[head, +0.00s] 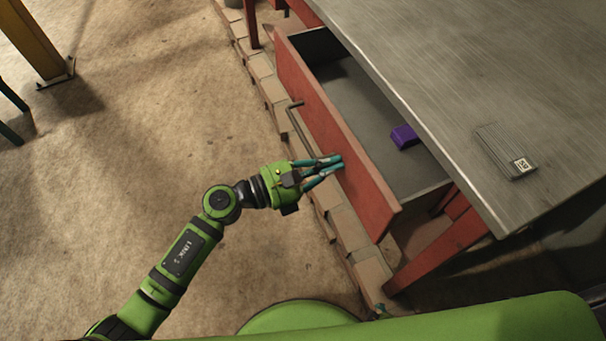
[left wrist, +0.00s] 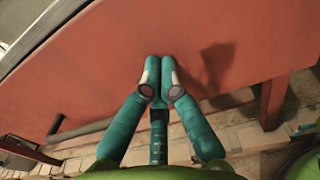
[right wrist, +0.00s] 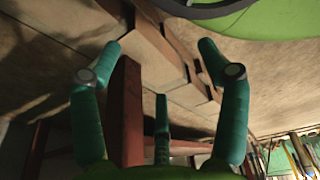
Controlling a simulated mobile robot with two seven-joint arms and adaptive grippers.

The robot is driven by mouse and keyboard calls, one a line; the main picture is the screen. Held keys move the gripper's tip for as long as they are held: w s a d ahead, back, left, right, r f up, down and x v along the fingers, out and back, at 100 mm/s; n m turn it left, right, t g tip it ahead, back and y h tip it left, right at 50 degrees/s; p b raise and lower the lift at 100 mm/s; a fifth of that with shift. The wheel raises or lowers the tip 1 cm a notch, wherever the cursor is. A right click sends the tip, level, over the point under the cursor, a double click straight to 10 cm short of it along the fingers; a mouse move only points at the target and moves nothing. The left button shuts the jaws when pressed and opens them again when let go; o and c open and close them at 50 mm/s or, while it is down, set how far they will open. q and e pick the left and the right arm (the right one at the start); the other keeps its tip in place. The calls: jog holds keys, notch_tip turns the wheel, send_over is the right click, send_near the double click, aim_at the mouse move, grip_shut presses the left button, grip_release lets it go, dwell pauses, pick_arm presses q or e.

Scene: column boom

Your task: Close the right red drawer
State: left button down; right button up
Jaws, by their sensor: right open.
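The red drawer (head: 350,140) is pulled out from under the metal-topped table, and its grey inside shows. Its dark bar handle (head: 297,122) is on the red front, and also shows at the lower left of the left wrist view (left wrist: 82,130). My left gripper (head: 340,161) is at the drawer's front face, below the handle in the head view. Its fingertips (left wrist: 160,62) are together, with nothing between them, at or touching the red panel. My right gripper (right wrist: 159,46) is open and empty near a red table leg (right wrist: 131,115); it is not in the head view.
A purple block (head: 404,136) lies inside the drawer. A grey labelled block (head: 507,150) lies on the metal tabletop (head: 440,60). Brick edging (head: 345,225) runs along the floor under the drawer. The floor (head: 130,120) to the left is mostly clear, with a yellow post (head: 32,40) at upper left.

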pick_arm(q)
jog(key=b, duration=0.1)
send_over(377, 162)
jog(key=v, duration=0.4)
jog(key=b+x, duration=0.1)
jog(key=x, duration=0.2)
jog(key=shift+d, duration=0.1)
jog(key=shift+w+d, duration=0.15)
jog(key=shift+d, duration=0.25)
jog(key=shift+r, duration=0.15)
pick_arm(e)
jog(key=shift+t, duration=0.8)
jog(key=w, duration=0.2)
jog(key=w+a, duration=0.1)
jog(key=w, duration=0.2)
jog(key=shift+w+a+f, duration=0.15)
jog(key=shift+w+a, duration=0.1)
jog(key=shift+w, duration=0.15)
jog(key=shift+s, duration=0.1)
